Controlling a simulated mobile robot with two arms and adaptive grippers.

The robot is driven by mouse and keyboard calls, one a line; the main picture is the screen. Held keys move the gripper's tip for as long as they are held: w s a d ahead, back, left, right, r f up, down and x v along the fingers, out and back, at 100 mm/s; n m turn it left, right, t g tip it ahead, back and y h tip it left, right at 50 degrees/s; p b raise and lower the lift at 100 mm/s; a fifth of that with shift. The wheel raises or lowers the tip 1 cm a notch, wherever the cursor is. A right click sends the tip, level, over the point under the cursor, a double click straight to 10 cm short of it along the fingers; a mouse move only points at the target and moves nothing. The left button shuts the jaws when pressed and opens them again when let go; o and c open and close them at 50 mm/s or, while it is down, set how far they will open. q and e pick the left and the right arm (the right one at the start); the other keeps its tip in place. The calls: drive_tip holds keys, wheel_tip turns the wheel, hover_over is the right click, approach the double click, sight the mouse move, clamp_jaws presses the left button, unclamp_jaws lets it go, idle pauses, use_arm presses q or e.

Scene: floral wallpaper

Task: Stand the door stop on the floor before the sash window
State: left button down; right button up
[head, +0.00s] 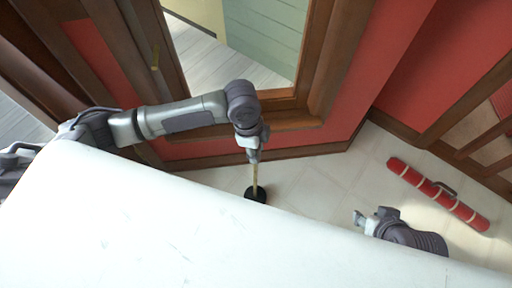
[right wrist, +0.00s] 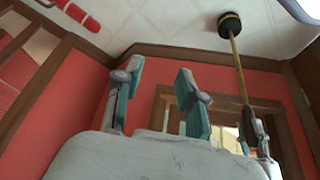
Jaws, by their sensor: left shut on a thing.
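The door stop has a round black base (head: 256,195) and a thin tan rod (head: 255,174). My left gripper (head: 254,157) is shut on the top of the rod, with the base hanging below or resting on the floor; I cannot tell which. In the right wrist view, the black base (right wrist: 231,22) shows against the pale floor, with the rod running to my left gripper (right wrist: 256,140). The sash window's brown frame (head: 285,118) is in the wall just behind it. My right gripper (head: 362,220) is open and empty; its spread fingers show in the right wrist view (right wrist: 158,95).
A long red bundle with pale bands and a dark handle (head: 440,196) lies on the tiled floor at right. Red walls with brown skirting (head: 310,151) bound the floor. Pale tiles (head: 330,185) between door stop and bundle are clear. A dark wooden railing (head: 475,115) stands at right.

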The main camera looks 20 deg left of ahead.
use_arm(q)
drive_tip(key=shift+r, duration=0.1)
use_arm(e)
drive_tip(key=shift+s, duration=0.1)
use_arm(q)
drive_tip(key=c, duration=0.8)
unclamp_jaws()
drive_tip(key=shift+r, duration=0.2)
drive_tip(key=shift+a+r+p, duration=0.2)
drive_tip(key=shift+r+p, duration=0.45)
drive_tip(key=shift+r, duration=0.6)
drive_tip(key=r, duration=0.1)
drive_tip(key=r+p, duration=0.1)
drive_tip(key=r, duration=0.2)
drive_tip(key=shift+a+p, duration=0.3)
drive_tip(key=shift+p, duration=0.05)
drive_tip(key=r, duration=0.3)
drive_tip(key=r+p, duration=0.1)
drive_tip(key=shift+a+r, duration=0.15)
drive_tip(key=shift+a, duration=0.2)
drive_tip(key=shift+r, duration=0.3)
use_arm(e)
drive_tip(key=f, duration=0.1)
drive_tip(key=s+f+g, duration=0.1)
drive_tip(key=f, duration=0.1)
drive_tip(key=f+g, duration=0.1)
drive_tip(key=shift+s+d+f, duration=0.25)
drive_tip(key=shift+d+f, duration=0.05)
drive_tip(key=shift+f, duration=0.05)
